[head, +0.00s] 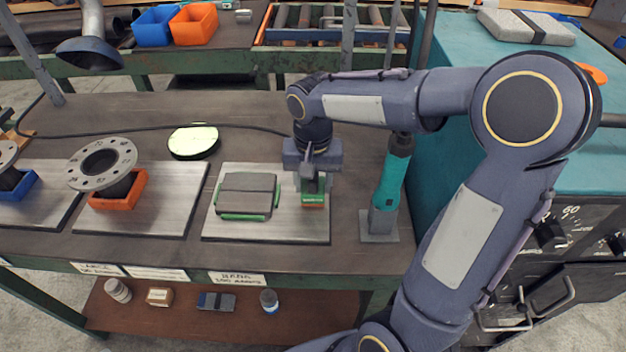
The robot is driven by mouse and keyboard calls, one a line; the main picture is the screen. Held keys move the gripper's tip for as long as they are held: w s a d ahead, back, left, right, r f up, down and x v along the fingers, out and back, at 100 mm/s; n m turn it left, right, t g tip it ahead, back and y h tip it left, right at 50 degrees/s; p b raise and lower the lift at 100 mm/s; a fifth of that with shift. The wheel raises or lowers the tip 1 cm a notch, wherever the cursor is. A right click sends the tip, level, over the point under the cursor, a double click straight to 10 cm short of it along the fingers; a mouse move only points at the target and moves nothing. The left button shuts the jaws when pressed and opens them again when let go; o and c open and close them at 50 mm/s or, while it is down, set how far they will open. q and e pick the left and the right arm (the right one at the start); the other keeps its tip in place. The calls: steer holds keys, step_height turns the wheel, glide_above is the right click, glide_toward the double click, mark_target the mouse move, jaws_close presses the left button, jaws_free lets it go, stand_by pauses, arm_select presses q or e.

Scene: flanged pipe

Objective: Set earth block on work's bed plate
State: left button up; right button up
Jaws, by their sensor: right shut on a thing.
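My right gripper (312,184) comes down from above at the right end of the third metal bed plate (230,231). It is shut on a small block with a green face and an orange-red lower edge (313,200), seemingly the earth block. The gripper hides its upper part. I cannot tell whether the block touches the plate or hangs just above it. A grey block with green edges (248,190) lies on the same plate, left of the gripper. On the bed plate to the left (180,190), a grey flanged pipe (102,165) leans in an orange holder (121,196). My left gripper is out of view.
Another bed plate (50,212) with a blue holder (20,186) is at the far left. A pale round disc (194,140) lies behind the plates. A green-handled tool (390,180) stands upright close to the right of my gripper. A black cable crosses the bench.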

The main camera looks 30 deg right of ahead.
steer(key=shift+f, duration=0.3)
steer(key=o, duration=1.1)
steer(key=shift+c, duration=0.2)
step_height(320, 180, up, 8)
steer(key=shift+p, duration=0.3)
step_height(320, 180, up, 9)
steer(key=p, duration=0.8)
steer(key=shift+f, duration=0.1)
